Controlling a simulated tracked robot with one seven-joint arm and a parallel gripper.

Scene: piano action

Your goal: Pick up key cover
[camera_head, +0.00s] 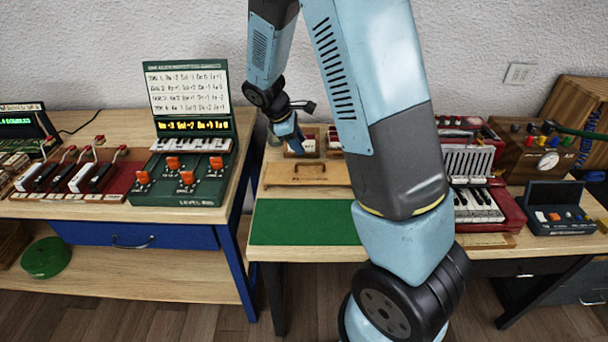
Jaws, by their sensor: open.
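My gripper (296,147) hangs beyond the back edge of the board, in front of small wooden boxes with white and red parts. It is open, seen small, and appears apart from the board. I cannot tell its exact height, and its fingertips are hard to make out.
A green mat (300,222) lies bare at the table's front. A red keyboard instrument (509,211) stands to the right, partly behind my arm. A green console with orange levers (180,186) and a key model (75,178) stand on the left table.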

